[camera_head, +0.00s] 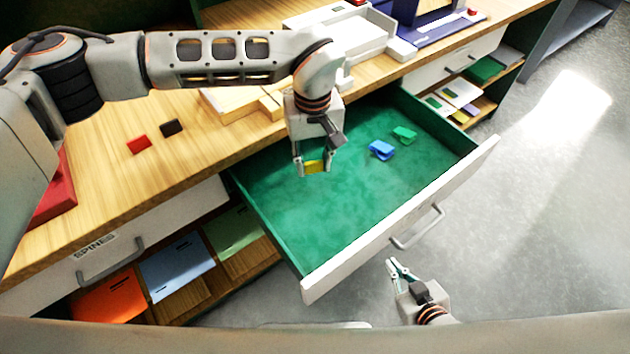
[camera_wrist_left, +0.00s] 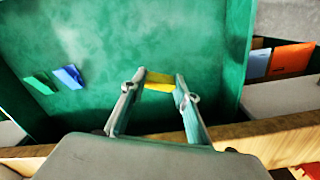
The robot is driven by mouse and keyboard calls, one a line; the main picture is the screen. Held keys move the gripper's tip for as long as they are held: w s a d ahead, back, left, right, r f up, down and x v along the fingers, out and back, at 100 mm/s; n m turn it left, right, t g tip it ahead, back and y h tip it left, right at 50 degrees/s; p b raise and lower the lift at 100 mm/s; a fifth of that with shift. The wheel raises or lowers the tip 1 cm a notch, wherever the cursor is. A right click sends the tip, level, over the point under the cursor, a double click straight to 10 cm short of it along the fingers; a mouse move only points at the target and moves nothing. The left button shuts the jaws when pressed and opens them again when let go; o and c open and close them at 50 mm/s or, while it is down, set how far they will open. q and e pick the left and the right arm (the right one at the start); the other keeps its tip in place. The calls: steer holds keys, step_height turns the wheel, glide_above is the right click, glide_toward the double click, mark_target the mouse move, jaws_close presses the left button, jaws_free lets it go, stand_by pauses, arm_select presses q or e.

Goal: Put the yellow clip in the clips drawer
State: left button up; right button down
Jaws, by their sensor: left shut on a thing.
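The yellow clip (camera_head: 314,167) is between the fingers of my left gripper (camera_head: 314,170), which is shut on it. It also shows between the fingertips in the left wrist view (camera_wrist_left: 160,81). The gripper and clip are over the near-left part of an open drawer lined in green (camera_head: 330,215). A blue clip (camera_head: 381,150) and a green clip (camera_head: 404,133) lie on the drawer floor, to the right of the held clip. The drawer's label is not visible. My right gripper (camera_head: 397,271) is outside the drawer, in front of its handle, with its fingers apart and nothing seen between them.
The drawer's white front (camera_head: 400,222) stands pulled out over the grey floor. A red block (camera_head: 139,144) and a dark block (camera_head: 172,127) lie on the wooden tabletop. A closed drawer labelled SPINES (camera_head: 95,247) is at the left, above a shelf with coloured folders (camera_head: 177,266).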

mark_target(314, 163)
arm_select(q)
steer(key=shift+f, duration=4.25)
steer(key=shift+f, duration=0.1)
steer(key=o, duration=0.8)
step_height(314, 163, up, 12)
steer(key=shift+r, duration=0.15)
steer(key=shift+s, duration=0.1)
